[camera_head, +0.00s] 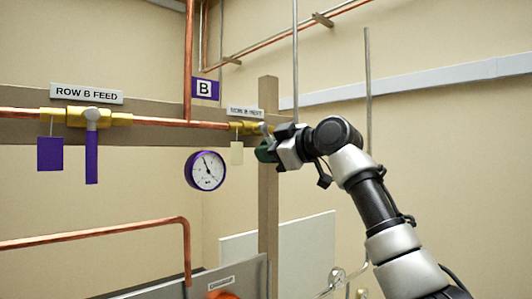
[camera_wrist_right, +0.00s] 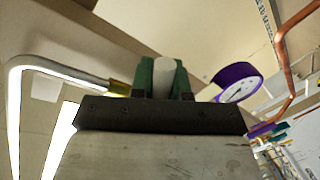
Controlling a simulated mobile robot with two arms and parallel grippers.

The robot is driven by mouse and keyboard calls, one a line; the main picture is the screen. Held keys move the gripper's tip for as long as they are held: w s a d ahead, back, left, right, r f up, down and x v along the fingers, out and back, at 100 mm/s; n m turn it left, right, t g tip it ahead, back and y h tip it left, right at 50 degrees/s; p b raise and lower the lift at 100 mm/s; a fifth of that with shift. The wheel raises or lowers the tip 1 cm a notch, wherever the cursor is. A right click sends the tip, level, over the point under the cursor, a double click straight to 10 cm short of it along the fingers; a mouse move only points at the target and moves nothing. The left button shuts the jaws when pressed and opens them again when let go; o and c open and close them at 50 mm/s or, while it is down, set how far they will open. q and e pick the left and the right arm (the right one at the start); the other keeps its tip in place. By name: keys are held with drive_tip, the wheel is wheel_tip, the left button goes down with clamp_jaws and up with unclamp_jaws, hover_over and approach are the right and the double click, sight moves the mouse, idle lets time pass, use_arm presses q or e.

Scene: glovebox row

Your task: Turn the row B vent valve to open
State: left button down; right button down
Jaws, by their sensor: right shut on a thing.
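The row B vent valve (camera_head: 240,127) is a brass body on the copper pipe, under a small white sign (camera_head: 245,111) that is hard to read. A cream tag (camera_head: 237,153) hangs below it. My right gripper (camera_head: 264,150) is at the right end of this valve and covers most of its handle. In the right wrist view its green fingers are shut on a pale grey, rounded handle (camera_wrist_right: 164,70). A bit of brass (camera_wrist_right: 119,88) shows left of the fingers. The handle's full angle is hidden. My left gripper is in neither view.
The ROW B FEED valve (camera_head: 92,117) with a purple lever (camera_head: 91,165) is at the left. A purple-rimmed gauge (camera_head: 206,170) hangs below the pipe, close left of my gripper. A brown post (camera_head: 268,215) stands directly below the gripper.

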idle(0.3)
drive_tip(key=c, duration=1.1)
unclamp_jaws()
drive_tip(key=b+v, duration=0.6)
drive_tip(key=v, duration=0.4)
drive_tip(key=shift+s+d, duration=0.3)
drive_tip(key=shift+r, duration=0.1)
